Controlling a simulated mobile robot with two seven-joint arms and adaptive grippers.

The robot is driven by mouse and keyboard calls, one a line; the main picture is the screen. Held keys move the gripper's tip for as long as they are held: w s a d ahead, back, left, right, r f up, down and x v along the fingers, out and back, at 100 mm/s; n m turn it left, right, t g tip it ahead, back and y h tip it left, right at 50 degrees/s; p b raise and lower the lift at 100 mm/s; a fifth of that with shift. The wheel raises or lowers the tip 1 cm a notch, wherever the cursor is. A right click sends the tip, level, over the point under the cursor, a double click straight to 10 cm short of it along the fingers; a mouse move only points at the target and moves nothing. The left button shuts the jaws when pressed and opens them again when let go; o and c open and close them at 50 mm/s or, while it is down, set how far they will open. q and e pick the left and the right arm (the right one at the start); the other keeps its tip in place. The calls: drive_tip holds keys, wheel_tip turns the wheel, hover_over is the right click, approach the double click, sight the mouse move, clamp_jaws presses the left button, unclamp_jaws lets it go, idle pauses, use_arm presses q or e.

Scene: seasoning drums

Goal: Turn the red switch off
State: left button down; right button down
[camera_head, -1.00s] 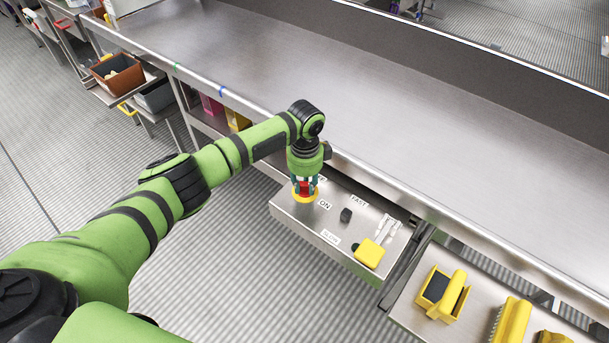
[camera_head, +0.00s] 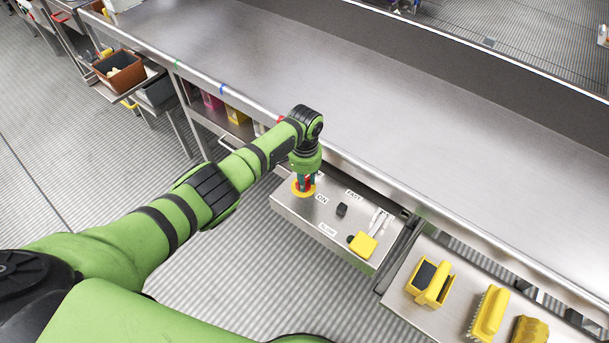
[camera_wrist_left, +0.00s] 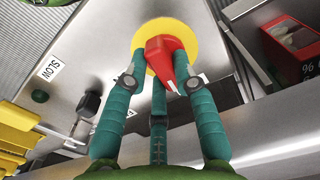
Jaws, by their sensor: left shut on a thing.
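The red switch (camera_wrist_left: 166,56) sits on a round yellow plate (camera_wrist_left: 187,33) on a steel control box (camera_head: 330,229). In the wrist view it is a red knob with a white mark on its tip. My left gripper (camera_head: 303,183) comes down on the switch from above. Its teal fingers (camera_wrist_left: 160,75) are shut on the red knob, with fingers on both sides of it. In the head view the fingers and wrist hide most of the switch. An ON label (camera_head: 322,198) is beside the yellow plate. My right gripper is not in view.
A black knob (camera_head: 342,209) between FAST and SLOW labels and a yellow block (camera_head: 362,244) are on the same box. Yellow brushes (camera_head: 490,312) lie on a shelf to the right. The long steel table (camera_head: 330,90) behind is bare.

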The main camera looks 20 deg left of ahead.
use_arm(q)
drive_tip(key=shift+n, duration=0.8)
drive_tip(key=c, duration=1)
unclamp_jaws()
drive_tip(key=shift+r, duration=0.1)
wheel_tip(320, 180, up, 12)
drive_tip(key=shift+f, duration=0.1)
